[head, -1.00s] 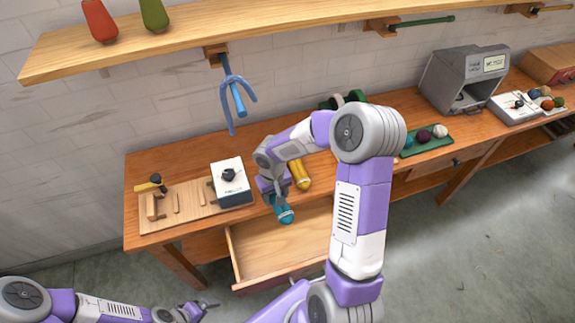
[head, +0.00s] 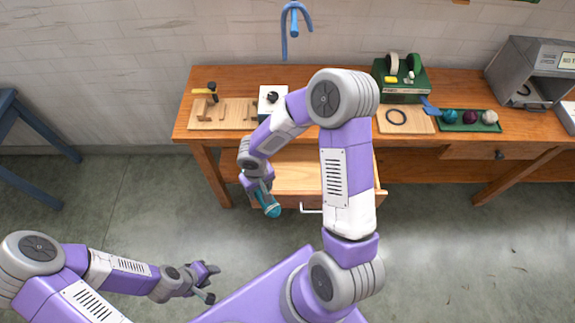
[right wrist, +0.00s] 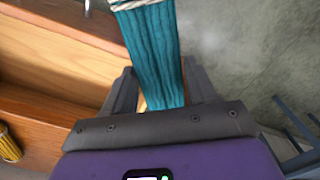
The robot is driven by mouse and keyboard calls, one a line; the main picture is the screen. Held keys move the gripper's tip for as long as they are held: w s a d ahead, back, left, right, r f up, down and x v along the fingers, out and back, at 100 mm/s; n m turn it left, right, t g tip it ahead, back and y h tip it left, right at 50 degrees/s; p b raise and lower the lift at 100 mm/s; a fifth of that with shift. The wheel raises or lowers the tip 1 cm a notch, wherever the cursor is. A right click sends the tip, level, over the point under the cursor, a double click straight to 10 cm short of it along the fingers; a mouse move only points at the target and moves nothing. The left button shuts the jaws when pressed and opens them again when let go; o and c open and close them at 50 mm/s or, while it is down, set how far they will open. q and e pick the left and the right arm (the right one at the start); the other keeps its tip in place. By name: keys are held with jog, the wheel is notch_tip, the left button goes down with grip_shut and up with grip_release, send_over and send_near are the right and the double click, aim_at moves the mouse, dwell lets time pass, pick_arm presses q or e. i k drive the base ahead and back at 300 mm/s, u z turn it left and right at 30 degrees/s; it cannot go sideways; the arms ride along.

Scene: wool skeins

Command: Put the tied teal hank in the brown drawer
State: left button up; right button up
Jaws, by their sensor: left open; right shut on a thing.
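The teal hank (head: 268,205) is held in my right gripper (head: 261,190), which is shut on it. In the head view it hangs tilted by the front left part of the open brown drawer (head: 308,176). In the right wrist view the teal hank (right wrist: 152,55) lies between the fingers (right wrist: 158,95), with a pale tie at the top edge. Drawer wood (right wrist: 45,50) shows to its left and floor to its right. My left gripper (head: 211,283) is open and empty, low over the floor.
My right arm hides part of the drawer and table. On the wooden table (head: 235,80) are a pegged board (head: 222,125), a white box (head: 272,92), a green stand (head: 400,95) and a green tray (head: 470,127) of balls. A blue stool (head: 30,140) stands left.

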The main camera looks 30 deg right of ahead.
aim_at(314, 184)
jog(key=u, duration=2.2)
jog(key=k, duration=2.7)
jog(key=z, duration=1)
jog(key=i, duration=0.95)
